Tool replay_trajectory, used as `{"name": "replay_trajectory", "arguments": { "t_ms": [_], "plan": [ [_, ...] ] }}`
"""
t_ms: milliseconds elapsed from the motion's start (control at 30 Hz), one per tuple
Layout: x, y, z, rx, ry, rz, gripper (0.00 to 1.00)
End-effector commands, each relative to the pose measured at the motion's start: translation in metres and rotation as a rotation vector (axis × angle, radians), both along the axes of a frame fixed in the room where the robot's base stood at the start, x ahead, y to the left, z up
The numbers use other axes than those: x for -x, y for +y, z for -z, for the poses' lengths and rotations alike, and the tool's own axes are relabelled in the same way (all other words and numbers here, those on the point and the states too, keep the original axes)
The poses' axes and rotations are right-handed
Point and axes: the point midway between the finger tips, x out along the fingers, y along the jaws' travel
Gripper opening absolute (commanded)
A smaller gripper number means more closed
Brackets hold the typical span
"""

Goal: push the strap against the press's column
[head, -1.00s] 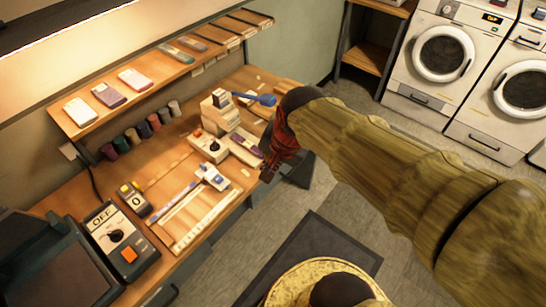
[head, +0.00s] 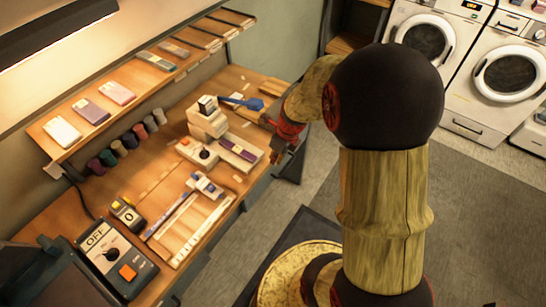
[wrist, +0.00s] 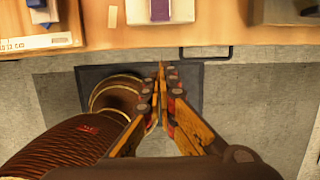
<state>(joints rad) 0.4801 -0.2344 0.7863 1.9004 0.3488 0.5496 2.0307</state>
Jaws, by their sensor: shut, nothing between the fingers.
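The press (head: 208,120) is a cream machine with a blue lever (head: 245,102), standing on the bench toward its far end. A long pale base runs from it toward the bench's front edge. A dark purple strip, which looks like the strap (head: 240,148), lies on that base, apart from the upright column (head: 207,108). In the wrist view the strap (wrist: 160,9) shows at the top, cut off by the frame, and the column is out of view. My gripper (wrist: 163,65) is shut and empty, outside the bench's front edge; it also shows in the head view (head: 274,156).
The bench (head: 158,178) holds a dial box (head: 196,152), a blue-and-white slide tool (head: 206,184), a ruler-like strip and an OFF-marked control box (head: 115,255). Thread spools (head: 130,141) stand under a shelf (head: 60,152). Washers (head: 510,75) stand at the back right. Floor in front is open.

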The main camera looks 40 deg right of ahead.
Motion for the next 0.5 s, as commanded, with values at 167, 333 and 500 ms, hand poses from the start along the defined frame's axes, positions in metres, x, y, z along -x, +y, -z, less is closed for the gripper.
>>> {"name": "replay_trajectory", "arguments": {
  "t_ms": [167,333,500],
  "plan": [
    [-0.008,0.004,0.04,-0.001,0.002,-0.001,0.0],
    [-0.015,0.006,0.071,-0.001,0.002,-0.002,0.0],
    [-0.039,0.015,0.068,0.001,-0.003,-0.005,0.0]
  ]
}}
